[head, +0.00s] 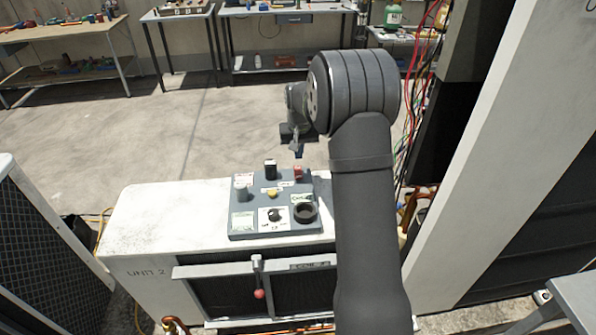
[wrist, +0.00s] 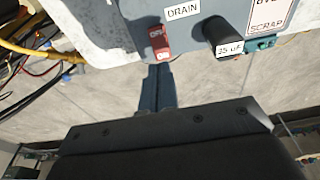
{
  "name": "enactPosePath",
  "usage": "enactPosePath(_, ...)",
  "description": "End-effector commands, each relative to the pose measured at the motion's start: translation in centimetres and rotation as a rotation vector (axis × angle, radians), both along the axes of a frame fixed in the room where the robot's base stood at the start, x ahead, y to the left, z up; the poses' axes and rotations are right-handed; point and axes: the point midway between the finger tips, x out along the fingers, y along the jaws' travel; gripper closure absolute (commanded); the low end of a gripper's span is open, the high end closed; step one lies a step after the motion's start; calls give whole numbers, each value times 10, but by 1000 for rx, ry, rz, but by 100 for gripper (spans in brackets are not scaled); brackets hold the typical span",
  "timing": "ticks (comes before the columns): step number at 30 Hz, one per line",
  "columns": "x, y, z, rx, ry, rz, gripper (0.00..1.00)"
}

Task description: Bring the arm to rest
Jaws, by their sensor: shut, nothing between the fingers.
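My gripper (head: 298,150) hangs from my bent arm, above and just beyond the far edge of the grey panel (head: 262,226). In the wrist view its narrow fingers (wrist: 158,76) are together and hold nothing. The fingertips appear just below a red piece (wrist: 159,40) on the panel in that picture. Whether they touch it I cannot tell; in the head view the gripper looks apart from the panel. My forearm hides part of the white unit.
The panel sits on a white condenser marked UNIT 2 (head: 150,225). It carries a black cylinder (head: 270,168), a grey cylinder (head: 241,191), a knob (head: 275,214) and a dark ring (head: 305,212). Loose wires (head: 425,85) hang at right. Open floor (head: 150,130) lies behind.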

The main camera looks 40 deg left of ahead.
Motion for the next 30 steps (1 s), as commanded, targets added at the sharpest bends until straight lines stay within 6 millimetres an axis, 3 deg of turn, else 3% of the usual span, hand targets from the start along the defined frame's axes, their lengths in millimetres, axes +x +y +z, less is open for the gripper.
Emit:
enactPosePath(12,0,0,-2,-1,1,0,100)
enactPosePath(24,0,0,-55,-2,2,0,100)
enactPosePath(30,0,0,-69,-1,1,0,100)
